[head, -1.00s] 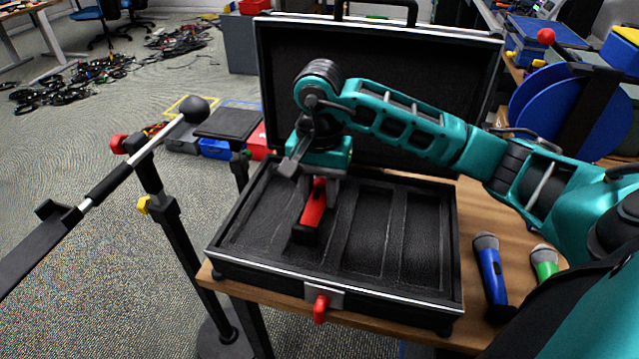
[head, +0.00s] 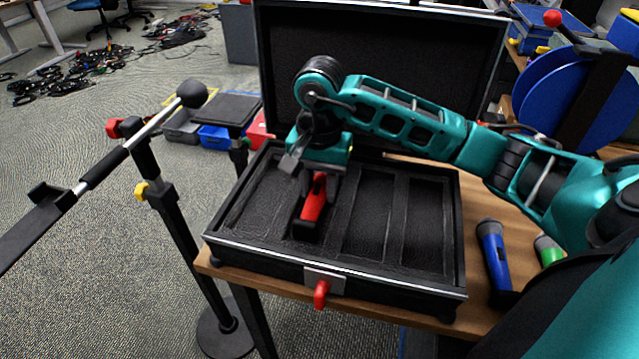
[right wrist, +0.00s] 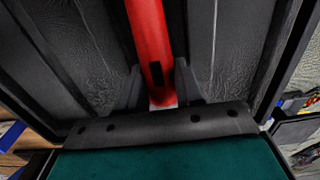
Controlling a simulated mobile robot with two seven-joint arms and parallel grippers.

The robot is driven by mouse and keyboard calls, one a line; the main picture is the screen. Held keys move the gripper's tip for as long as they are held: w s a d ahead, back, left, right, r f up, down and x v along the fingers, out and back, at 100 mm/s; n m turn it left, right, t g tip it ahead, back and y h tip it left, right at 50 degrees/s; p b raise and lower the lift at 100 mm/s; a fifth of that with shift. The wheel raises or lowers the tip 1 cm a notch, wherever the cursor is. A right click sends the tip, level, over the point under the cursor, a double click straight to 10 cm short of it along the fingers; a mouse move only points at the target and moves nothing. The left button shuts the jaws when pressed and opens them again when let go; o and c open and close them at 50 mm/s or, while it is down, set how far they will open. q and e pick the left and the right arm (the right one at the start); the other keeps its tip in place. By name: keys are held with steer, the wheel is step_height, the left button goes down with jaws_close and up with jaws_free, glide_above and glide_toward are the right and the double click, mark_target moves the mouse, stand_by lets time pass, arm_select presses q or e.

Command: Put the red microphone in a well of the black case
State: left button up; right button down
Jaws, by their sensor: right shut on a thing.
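The red microphone (head: 313,205) is inside the open black case (head: 335,265), at the second well from the left, lengthwise along it. Its dark end points toward the case's front. My right gripper (head: 319,180) is above it from the back and shut on its red body. The right wrist view shows the red body (right wrist: 149,40) between the two fingers (right wrist: 160,88). Whether the microphone touches the well floor I cannot tell. My left gripper is not in view.
A blue microphone (head: 494,255) and a green microphone (head: 548,250) lie on the wooden table (head: 480,215) right of the case. The case lid (head: 400,60) stands open behind. A black stand with a boom (head: 165,190) is at the left. The other wells are empty.

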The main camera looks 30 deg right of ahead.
mark_target(320, 184)
steer(key=shift+f, duration=0.2)
steer(key=shift+f+b, duration=0.2)
steer(key=shift+b, duration=0.1)
steer(key=c, duration=0.7)
jaws_free()
steer(key=shift+o, duration=0.2)
step_height(320, 184, up, 13)
steer(key=p, duration=0.1)
steer(key=shift+p, duration=0.3)
steer(key=shift+s, duration=0.1)
